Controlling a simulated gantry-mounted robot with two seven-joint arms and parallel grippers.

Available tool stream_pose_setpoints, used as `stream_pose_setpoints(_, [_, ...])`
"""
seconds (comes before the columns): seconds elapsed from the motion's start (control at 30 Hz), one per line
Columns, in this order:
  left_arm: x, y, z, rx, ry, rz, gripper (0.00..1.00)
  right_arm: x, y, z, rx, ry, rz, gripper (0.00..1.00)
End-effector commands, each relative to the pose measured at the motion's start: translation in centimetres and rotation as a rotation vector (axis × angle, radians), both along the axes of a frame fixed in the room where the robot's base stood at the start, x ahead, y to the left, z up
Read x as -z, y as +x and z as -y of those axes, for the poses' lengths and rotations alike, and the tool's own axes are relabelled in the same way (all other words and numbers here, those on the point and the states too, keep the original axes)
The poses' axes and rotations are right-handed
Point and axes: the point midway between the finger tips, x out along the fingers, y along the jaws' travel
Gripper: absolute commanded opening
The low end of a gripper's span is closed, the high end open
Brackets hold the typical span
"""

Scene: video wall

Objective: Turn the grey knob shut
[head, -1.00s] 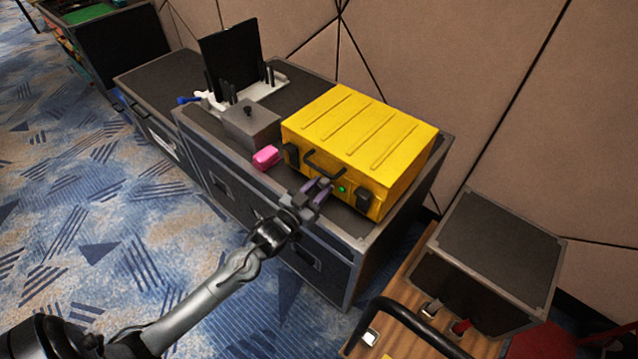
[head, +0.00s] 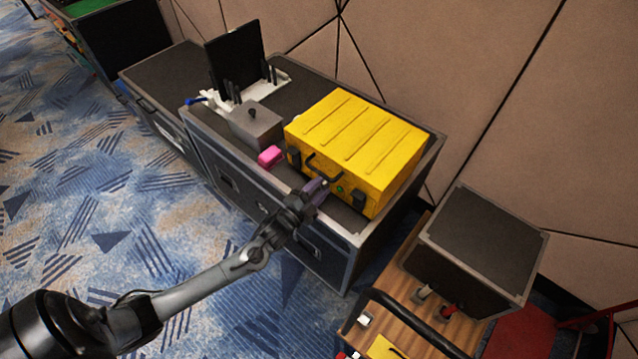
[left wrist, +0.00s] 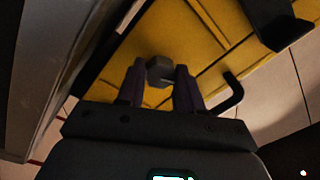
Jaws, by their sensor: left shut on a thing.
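The grey knob (left wrist: 160,71) sits on the front of the yellow case (head: 355,148). It shows between my two purple-grey fingers in the left wrist view. My left gripper (head: 318,187) reaches the case front below its black handle (head: 322,168) and is shut on the knob. The left gripper fingers also fill the middle of the left wrist view (left wrist: 160,84). In the head view the gripper hides the knob. A small green light (head: 341,190) shows just right of the fingers. My right gripper is out of view.
A pink block (head: 270,157) and a grey box (head: 256,126) with a dark top knob stand left of the case, on a black flight-case cabinet (head: 340,233). A dark box (head: 480,245) stands on a wooden cart at the lower right.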

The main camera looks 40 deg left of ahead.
Motion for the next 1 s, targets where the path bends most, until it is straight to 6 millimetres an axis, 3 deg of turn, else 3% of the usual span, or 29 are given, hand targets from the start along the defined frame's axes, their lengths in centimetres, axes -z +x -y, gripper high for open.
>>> stream_pose_setpoints(0.1, [-0.4, 0.1, 0.0, 0.001, 0.104, 0.000, 0.05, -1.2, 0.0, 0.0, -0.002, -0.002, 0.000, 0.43])
stream_pose_setpoints(0.5, [-0.2, 0.1, 0.0, 0.001, 0.353, 0.002, 0.05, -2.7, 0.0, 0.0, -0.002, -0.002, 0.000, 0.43])
stream_pose_setpoints(1.0, [-0.1, 0.0, 0.0, 0.000, 0.421, 0.002, 0.05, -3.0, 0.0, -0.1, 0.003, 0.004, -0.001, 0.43])
